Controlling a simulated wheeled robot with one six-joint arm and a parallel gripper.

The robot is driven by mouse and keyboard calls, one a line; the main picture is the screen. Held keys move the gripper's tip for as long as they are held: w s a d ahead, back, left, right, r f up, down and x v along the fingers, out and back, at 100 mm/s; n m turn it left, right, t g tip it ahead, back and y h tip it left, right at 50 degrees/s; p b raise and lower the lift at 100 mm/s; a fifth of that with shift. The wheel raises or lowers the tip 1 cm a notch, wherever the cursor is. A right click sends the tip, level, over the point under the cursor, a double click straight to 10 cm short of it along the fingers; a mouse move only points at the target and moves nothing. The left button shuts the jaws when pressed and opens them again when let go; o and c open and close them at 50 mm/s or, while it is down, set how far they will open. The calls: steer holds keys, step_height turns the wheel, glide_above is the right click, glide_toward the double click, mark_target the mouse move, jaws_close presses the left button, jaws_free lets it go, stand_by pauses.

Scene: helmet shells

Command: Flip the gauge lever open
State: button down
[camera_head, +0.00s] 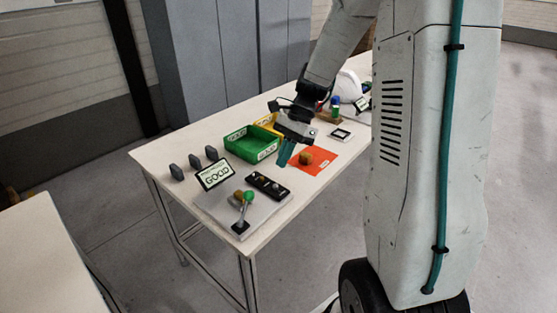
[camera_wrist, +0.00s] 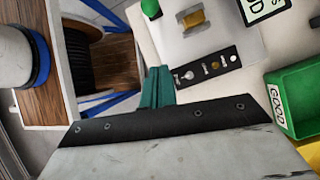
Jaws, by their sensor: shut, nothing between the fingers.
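The gauge is a pale grey plate (camera_head: 262,212) at the table's near end. Its lever (camera_head: 243,211) has a dark base, a thin rod and a green knob, and stands roughly upright with a slight lean. A brass part (camera_head: 238,194) sits beside the knob; it also shows in the wrist view (camera_wrist: 193,19). The green knob (camera_wrist: 150,8) is cut by the top edge there. My gripper (camera_head: 286,153) has teal fingers, shut and empty, above the table between the green bin and the orange mat. Its fingers (camera_wrist: 157,86) point toward the gauge side in the wrist view.
The green bin (camera_head: 247,143) and yellow bin (camera_head: 268,122) stand behind my gripper. An orange mat (camera_head: 318,163) holds another brass part (camera_head: 306,158).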

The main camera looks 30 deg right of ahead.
mark_target(245, 207)
steer(key=x, duration=0.7)
steer(key=shift+a+f, duration=0.1)
steer(key=shift+f, duration=0.15)
steer(key=shift+s+a+r, duration=0.1)
steer(key=shift+a+r, duration=0.1)
steer(key=shift+a, duration=0.45)
steer(key=shift+w+a+r, duration=0.1)
steer(key=shift+a+r, duration=0.1)
steer(key=shift+a, duration=0.4)
steer(key=shift+s+a+r, duration=0.1)
steer(key=shift+a+r, duration=0.1)
steer(key=shift+a, duration=0.45)
steer(key=shift+r, duration=0.1)
